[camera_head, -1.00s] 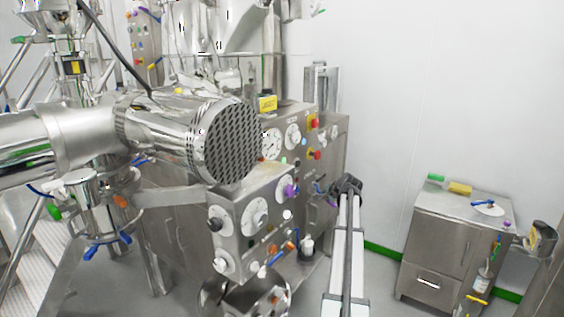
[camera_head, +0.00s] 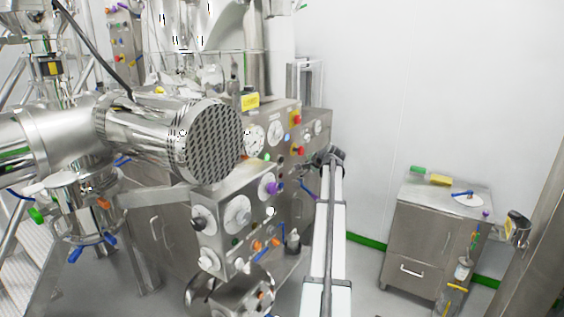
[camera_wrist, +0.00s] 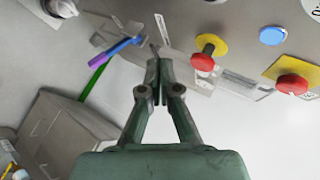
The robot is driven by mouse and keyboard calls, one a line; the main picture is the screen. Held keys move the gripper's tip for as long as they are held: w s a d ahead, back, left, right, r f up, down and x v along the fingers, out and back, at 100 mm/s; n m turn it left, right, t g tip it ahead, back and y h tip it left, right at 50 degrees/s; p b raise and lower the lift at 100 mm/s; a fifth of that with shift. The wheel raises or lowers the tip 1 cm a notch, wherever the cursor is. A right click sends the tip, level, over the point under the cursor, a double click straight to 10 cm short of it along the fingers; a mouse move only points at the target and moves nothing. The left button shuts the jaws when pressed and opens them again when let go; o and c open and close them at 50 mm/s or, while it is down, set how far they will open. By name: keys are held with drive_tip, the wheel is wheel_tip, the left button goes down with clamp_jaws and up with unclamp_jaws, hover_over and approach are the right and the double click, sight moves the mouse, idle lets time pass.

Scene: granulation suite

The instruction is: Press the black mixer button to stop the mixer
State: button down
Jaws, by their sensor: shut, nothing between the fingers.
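The steel control cabinet (camera_head: 315,128) with red buttons and dials stands in the middle of the head view. My gripper (camera_wrist: 158,68) is shut and empty, its fingertips close to the panel face in the wrist view. A small dark shape shows just past the tips, but I cannot tell if it is the black mixer button or if the tips touch it. In the head view my gripper (camera_head: 328,156) is a small dark shape at the cabinet's right side. Small dark spots show on the cabinet front, too small to identify.
Red buttons on yellow plates (camera_wrist: 203,62) (camera_wrist: 292,85) and a blue button (camera_wrist: 272,36) sit right of my fingers. A purple-and-blue handle (camera_wrist: 118,48) is at the left. A nearer dial box (camera_head: 238,215) and a side cabinet (camera_head: 430,235) stand apart.

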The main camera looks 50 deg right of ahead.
drive_tip(key=w+a, duration=0.1)
drive_tip(key=w, duration=0.7)
drive_tip(key=shift+w+p, duration=0.25)
drive_tip(key=shift+p, duration=0.1)
drive_tip(key=shift+w+a, duration=0.15)
idle(1.1)
drive_tip(key=shift+w, duration=0.3)
drive_tip(key=shift+w+a, duration=0.1)
drive_tip(key=shift+w, duration=0.35)
idle(0.8)
drive_tip(key=shift+s, duration=0.9)
drive_tip(key=s, duration=0.3)
drive_tip(key=s+d+b, duration=0.1)
drive_tip(key=s, duration=0.1)
idle(0.5)
